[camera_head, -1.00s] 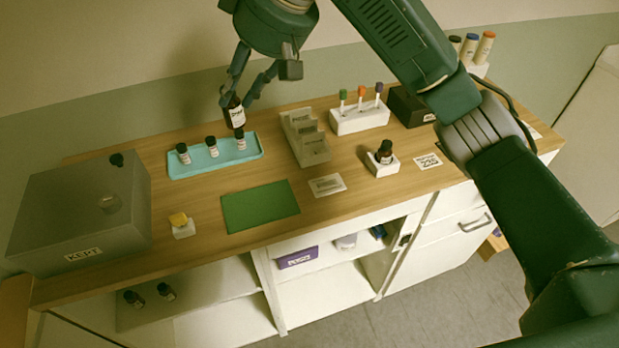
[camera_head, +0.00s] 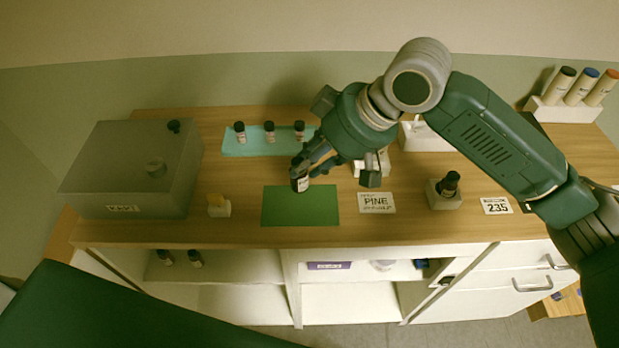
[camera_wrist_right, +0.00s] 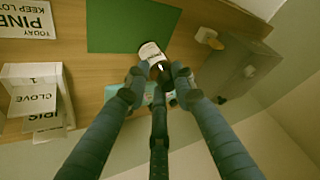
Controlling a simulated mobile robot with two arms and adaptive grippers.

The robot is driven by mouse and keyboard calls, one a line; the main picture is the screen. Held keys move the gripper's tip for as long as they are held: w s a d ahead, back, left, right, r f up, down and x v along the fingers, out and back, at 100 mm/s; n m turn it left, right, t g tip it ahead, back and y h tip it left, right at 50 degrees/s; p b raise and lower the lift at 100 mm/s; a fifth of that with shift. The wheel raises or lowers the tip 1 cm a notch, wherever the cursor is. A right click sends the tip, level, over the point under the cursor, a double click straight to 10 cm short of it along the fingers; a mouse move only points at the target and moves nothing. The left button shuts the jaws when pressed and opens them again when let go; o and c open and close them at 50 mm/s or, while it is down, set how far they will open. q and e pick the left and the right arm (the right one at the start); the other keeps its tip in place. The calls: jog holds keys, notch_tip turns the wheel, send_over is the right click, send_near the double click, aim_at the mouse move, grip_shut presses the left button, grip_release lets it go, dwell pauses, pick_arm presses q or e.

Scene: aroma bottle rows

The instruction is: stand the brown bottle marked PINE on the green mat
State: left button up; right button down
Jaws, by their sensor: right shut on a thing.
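The small dark bottle with a white label (camera_head: 299,182) is in my right gripper (camera_head: 307,170), whose fingers are closed around it. The print on its label is too small to read. The green mat (camera_head: 300,208) lies flat and bare near the counter's front. In the head view the bottle overlaps the mat's back edge; whether it touches the mat I cannot tell. In the right wrist view the bottle (camera_wrist_right: 151,52) sits between the fingers (camera_wrist_right: 155,78), beside the edge of the green mat (camera_wrist_right: 125,25). My left gripper is out of view.
A turquoise tray (camera_head: 235,150) with 3 dark-capped bottles stands behind the mat. A card reading PINE (camera_head: 376,203) lies right of it. A yellow-topped block (camera_head: 218,206) and grey KEPT box (camera_head: 130,170) are left.

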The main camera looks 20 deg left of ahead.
aim_at(307, 186)
notch_tip(307, 186, down, 6)
jog(key=shift+r+p, duration=0.1)
jog(key=shift+p, duration=0.4)
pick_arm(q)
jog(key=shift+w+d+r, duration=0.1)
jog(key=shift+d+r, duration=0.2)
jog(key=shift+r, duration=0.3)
pick_arm(e)
jog(key=shift+f, duration=0.25)
jog(key=shift+f, duration=0.15)
jog(key=c, duration=1.4)
grip_release()
jog(key=shift+c, duration=0.2)
